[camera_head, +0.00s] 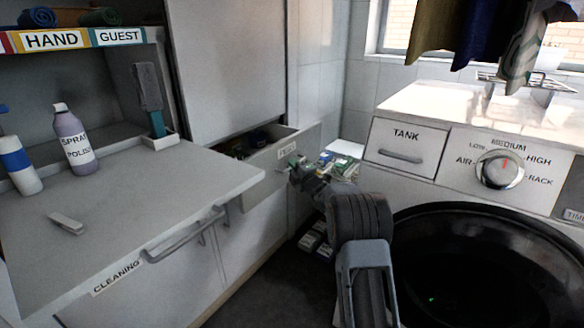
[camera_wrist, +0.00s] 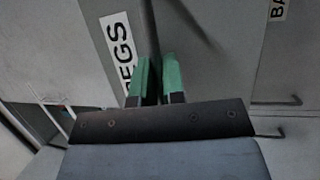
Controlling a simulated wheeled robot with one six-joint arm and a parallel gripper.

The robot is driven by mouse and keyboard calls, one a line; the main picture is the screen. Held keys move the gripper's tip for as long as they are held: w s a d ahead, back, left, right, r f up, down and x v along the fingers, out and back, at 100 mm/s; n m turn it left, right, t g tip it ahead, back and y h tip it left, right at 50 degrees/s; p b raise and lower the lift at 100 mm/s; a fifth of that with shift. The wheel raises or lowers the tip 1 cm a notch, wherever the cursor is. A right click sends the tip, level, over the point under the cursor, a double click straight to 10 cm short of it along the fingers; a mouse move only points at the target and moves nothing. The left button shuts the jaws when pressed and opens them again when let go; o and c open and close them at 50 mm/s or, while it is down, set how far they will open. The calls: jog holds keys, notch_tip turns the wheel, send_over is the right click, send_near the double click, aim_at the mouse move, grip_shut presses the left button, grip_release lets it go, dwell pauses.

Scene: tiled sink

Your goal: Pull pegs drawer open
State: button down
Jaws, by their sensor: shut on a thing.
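The pegs drawer (camera_head: 268,160) is partly pulled out below the tall grey cabinet door in the head view, with dark contents showing inside. Its front carries a small label, which reads as PEGS (camera_wrist: 121,42) in the wrist view, partly hidden by a finger. My gripper (camera_head: 294,166) is at the drawer front. In the wrist view its green fingertips (camera_wrist: 160,78) stand close together beside the label, shut on the drawer's handle.
The pulled-out CLEANING shelf (camera_head: 150,200) with its handle lies to the left, bearing a spray polish bottle (camera_head: 75,140). The dryer (camera_head: 470,190) with its TANK drawer (camera_head: 403,147) stands to the right. Small boxes (camera_head: 338,166) lie behind my gripper. Dark floor shows between.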

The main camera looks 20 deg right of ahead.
jog(key=c, duration=1.5)
grip_release()
jog(key=shift+d, duration=0.1)
jog(key=p+v, duration=0.2)
jog(key=v, duration=1)
